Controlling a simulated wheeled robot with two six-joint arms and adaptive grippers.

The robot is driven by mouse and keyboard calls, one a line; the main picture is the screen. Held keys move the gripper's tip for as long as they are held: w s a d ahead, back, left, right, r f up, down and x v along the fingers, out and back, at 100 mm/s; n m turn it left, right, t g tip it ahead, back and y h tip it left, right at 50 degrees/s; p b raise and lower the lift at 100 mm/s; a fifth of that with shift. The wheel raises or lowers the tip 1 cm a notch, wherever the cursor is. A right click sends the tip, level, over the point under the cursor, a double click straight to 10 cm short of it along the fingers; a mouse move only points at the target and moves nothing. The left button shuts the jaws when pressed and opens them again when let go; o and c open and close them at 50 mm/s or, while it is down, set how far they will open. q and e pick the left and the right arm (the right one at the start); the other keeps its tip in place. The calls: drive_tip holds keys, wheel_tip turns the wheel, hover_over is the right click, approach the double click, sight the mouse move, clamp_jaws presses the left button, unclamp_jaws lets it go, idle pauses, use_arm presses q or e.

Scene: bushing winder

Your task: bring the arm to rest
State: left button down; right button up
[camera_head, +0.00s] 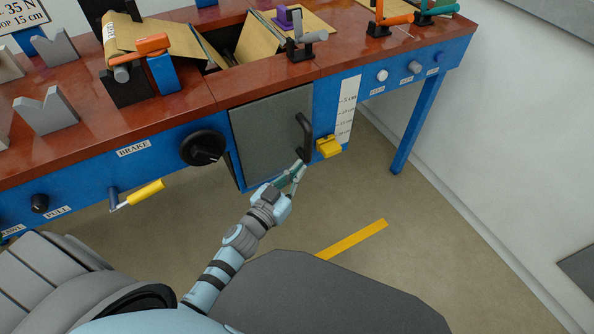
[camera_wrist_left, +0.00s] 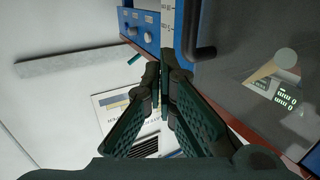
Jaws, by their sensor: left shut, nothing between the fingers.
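My left gripper (camera_head: 298,168) is at the end of my left arm, which reaches up from the bottom of the head view. It is in front of the lower right part of the grey door (camera_head: 265,130), just below the black door handle (camera_head: 303,137). In the left wrist view the fingers (camera_wrist_left: 162,68) run together at their tips, shut and empty. The handle also shows in that view (camera_wrist_left: 203,52), to the right of the fingertips; I cannot tell whether they touch. My right gripper is not in view.
A yellow slider (camera_head: 329,146) on a white scale (camera_head: 347,108) is close right of the gripper. A black brake knob (camera_head: 202,148) and yellow-handled crank (camera_head: 146,191) are to the left. The bench top (camera_head: 180,108) carries several fixtures. The floor (camera_head: 440,245) at right is open.

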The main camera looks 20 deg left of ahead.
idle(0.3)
use_arm(q)
drive_tip(key=s+a+f+g+y+p, duration=0.1)
drive_tip(key=s+a+f+g, duration=0.15)
drive_tip(key=f, duration=0.45)
drive_tip(key=s+a+f+g+y+p, duration=0.1)
drive_tip(key=s+f+g, duration=0.1)
drive_tip(key=s+f, duration=0.3)
drive_tip(key=s+a+f+g+y+p, duration=0.1)
drive_tip(key=s+a+f+g+y, duration=0.15)
drive_tip(key=f, duration=0.55)
drive_tip(key=s+f+g+p, duration=0.2)
drive_tip(key=s+g, duration=0.1)
drive_tip(key=s, duration=0.7)
drive_tip(key=s+f+n+g+p, duration=0.1)
drive_tip(key=s+f+g+p, duration=0.1)
drive_tip(key=s, duration=0.9)
drive_tip(key=s+f+g+p, duration=0.3)
drive_tip(key=s+g+p, duration=0.1)
drive_tip(key=s, duration=0.7)
drive_tip(key=shift+s+a+g+h, duration=0.25)
drive_tip(key=shift+a+g+h, duration=0.05)
drive_tip(key=shift+a+h, duration=0.15)
